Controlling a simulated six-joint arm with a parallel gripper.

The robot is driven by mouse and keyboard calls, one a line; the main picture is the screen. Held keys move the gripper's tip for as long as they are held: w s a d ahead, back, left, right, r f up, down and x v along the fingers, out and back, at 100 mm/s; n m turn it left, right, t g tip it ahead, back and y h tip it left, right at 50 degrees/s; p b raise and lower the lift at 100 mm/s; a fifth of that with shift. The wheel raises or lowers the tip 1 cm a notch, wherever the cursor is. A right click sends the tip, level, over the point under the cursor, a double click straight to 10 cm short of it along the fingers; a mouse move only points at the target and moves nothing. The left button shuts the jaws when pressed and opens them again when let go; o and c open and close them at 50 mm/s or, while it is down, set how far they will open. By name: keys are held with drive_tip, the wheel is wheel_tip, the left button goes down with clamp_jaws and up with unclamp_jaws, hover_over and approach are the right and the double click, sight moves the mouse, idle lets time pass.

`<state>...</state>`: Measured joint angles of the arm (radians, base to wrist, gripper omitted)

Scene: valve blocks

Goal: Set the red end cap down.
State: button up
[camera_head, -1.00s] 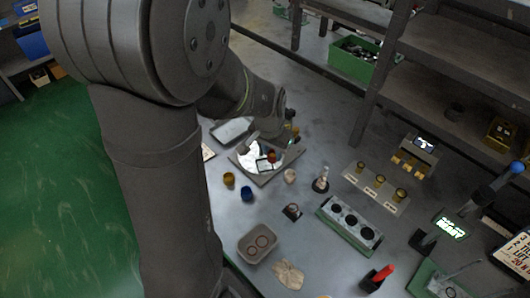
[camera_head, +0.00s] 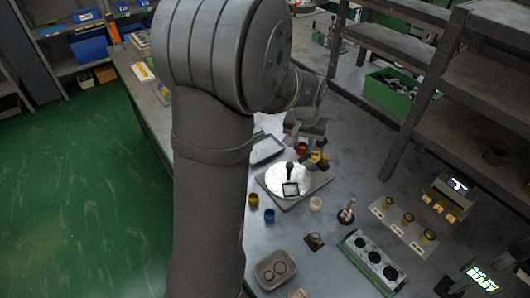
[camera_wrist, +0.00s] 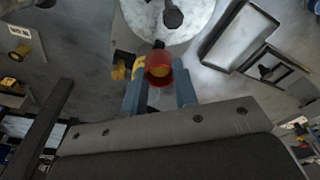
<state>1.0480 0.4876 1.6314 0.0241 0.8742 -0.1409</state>
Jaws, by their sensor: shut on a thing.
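The red end cap (camera_wrist: 158,66) is held between the blue fingers of my gripper (camera_wrist: 158,84) in the wrist view. Its round open end faces the camera. In the head view the cap (camera_head: 302,147) shows as a small red spot at my gripper (camera_head: 308,150), just beyond the round white plate (camera_head: 279,180). The plate also shows at the top of the wrist view (camera_wrist: 195,22), with a dark knob on it. I cannot tell how high the cap is above the table.
A yellow piece (camera_head: 318,157) is close beside the cap. A grey tray (camera_head: 268,151) lies left of my gripper. Blue (camera_head: 269,214) and yellow (camera_head: 253,200) cups, a beige piece (camera_head: 315,203) and a three-hole green block (camera_head: 371,262) stand nearer.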

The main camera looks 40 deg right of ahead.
drive_tip(key=shift+n, duration=0.8)
drive_tip(key=w+f, duration=0.2)
drive_tip(key=w, duration=0.3)
drive_tip(key=w+a+f, duration=0.1)
drive_tip(key=w+f, duration=0.2)
drive_tip(key=w, duration=0.3)
drive_tip(key=w+a+f, duration=0.1)
drive_tip(key=w+f, duration=0.1)
drive_tip(key=w, duration=0.4)
drive_tip(key=shift+a+f, duration=0.25)
drive_tip(key=shift+f, duration=0.15)
drive_tip(key=shift+w+f, duration=0.15)
drive_tip(key=shift+f, duration=1.9)
drive_tip(key=shift+f, duration=0.15)
drive_tip(key=o, duration=1)
drive_tip(key=r, duration=0.4)
drive_tip(key=s+a+r, duration=0.1)
drive_tip(key=r, duration=0.7)
drive_tip(key=shift+s+a+r, duration=0.1)
drive_tip(key=shift+s+a, duration=0.05)
drive_tip(key=shift+a, duration=0.05)
